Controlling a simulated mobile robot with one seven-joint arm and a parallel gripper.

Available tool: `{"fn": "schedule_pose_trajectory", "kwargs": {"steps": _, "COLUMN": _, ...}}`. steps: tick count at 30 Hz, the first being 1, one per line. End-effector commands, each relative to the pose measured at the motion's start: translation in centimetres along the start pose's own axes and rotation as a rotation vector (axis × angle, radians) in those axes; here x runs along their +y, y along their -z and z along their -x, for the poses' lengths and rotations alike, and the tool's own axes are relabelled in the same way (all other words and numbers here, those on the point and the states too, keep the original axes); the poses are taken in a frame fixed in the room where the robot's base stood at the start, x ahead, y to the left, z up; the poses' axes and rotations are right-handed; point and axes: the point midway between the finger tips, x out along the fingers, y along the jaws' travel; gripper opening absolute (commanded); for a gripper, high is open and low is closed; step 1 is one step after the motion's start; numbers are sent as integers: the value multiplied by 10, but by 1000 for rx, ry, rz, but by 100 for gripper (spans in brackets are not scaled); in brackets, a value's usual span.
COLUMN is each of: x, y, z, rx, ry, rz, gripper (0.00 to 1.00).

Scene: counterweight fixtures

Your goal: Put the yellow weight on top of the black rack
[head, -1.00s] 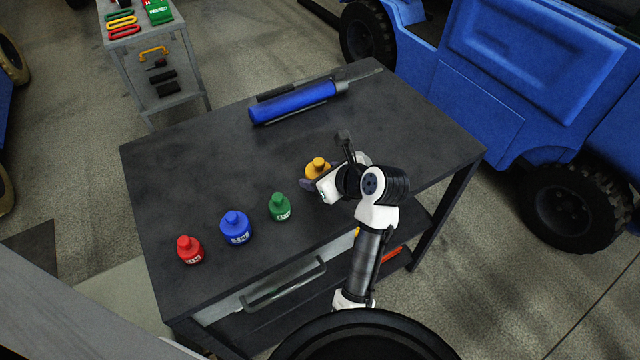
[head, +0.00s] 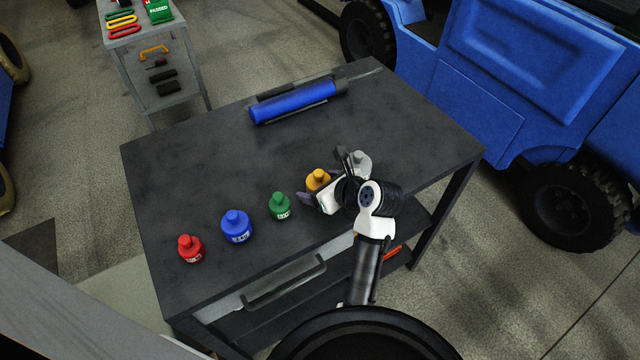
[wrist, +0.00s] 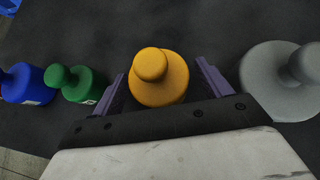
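The yellow weight (head: 317,181) stands upright on the dark table top, at the right end of a row of coloured weights. It also shows in the wrist view (wrist: 160,80), between the two purple fingers of my gripper (wrist: 162,75). The fingers are open, one on each side of the weight, with a visible gap on both sides. In the head view, my wrist partly hides the fingers. I cannot make out a separate black rack for certain; a dark frame (head: 292,88) lies by a blue cylinder (head: 295,103) at the back of the table.
Green (head: 279,206), blue (head: 236,226) and red (head: 190,249) weights stand to the left. A grey weight (wrist: 268,85) stands close to the right of my gripper. The table's middle and left back are clear. A blue vehicle (head: 530,70) stands beyond the table's right side.

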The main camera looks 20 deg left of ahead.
Motion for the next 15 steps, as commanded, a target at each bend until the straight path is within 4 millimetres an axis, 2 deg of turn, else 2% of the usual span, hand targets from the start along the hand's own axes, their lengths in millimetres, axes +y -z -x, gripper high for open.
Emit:
{"fn": "schedule_pose_trajectory", "kwargs": {"steps": 10, "x": 0, "y": -4, "z": 4, "rx": -1, "ry": 2, "rz": 1, "gripper": 77}}
{"fn": "schedule_pose_trajectory", "kwargs": {"steps": 15, "x": -2, "y": -3, "z": 32, "rx": -3, "ry": 6, "rz": 0, "gripper": 77}}
